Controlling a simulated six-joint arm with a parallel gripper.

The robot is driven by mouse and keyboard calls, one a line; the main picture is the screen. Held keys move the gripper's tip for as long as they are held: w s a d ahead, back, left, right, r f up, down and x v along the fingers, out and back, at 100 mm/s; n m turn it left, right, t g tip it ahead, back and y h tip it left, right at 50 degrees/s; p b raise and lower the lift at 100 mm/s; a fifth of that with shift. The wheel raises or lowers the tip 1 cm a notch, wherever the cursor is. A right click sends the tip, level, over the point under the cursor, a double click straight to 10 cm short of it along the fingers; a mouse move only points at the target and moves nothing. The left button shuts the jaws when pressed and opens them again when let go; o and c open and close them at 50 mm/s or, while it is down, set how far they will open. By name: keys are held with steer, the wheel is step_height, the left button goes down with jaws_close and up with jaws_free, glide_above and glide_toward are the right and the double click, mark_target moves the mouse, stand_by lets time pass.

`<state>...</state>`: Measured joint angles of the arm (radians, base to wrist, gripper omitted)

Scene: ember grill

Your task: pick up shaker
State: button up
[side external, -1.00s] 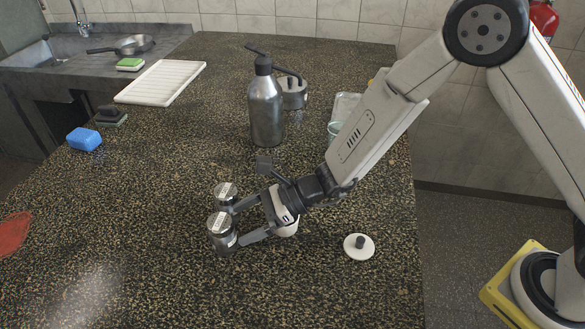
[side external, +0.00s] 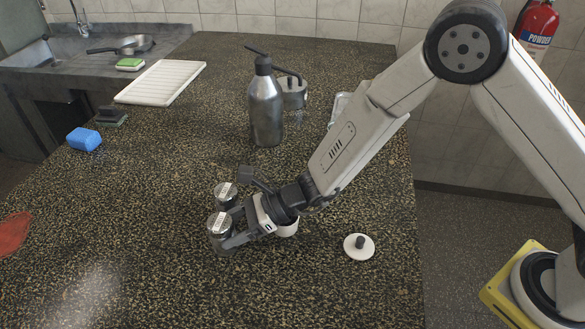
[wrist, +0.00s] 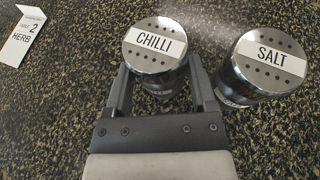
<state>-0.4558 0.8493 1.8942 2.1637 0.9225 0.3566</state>
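Two metal shakers with perforated lids stand upright side by side on the speckled counter. In the wrist view, the chilli shaker (wrist: 155,42) is between the fingers of my gripper (wrist: 160,75). The salt shaker (wrist: 268,62) stands to its right, outside the right finger. In the side view, the chilli shaker (side external: 220,224) is the nearer one and the salt shaker (side external: 226,192) the farther one. My gripper (side external: 226,228) reaches in low from the right. Its fingers look open around the chilli shaker's body. The lid partly hides the fingertips, so contact is unclear.
A white lid with a dark knob (side external: 359,247) lies right of my gripper. A metal bottle (side external: 266,110) stands behind. A blue sponge (side external: 84,139) and a white tray (side external: 162,82) are at left. A table card (wrist: 21,35) lies ahead. The counter's front is clear.

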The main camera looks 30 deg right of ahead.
steer(key=c, duration=0.4)
steer(key=shift+o, duration=0.2)
steer(key=shift+r, duration=0.15)
steer(key=shift+r, duration=0.45)
steer(key=s+d+r, duration=0.7)
steer(key=s+r, duration=0.4)
steer(key=shift+s+d+r, duration=0.25)
steer(key=shift+s+r, duration=0.15)
steer(key=shift+w, duration=0.1)
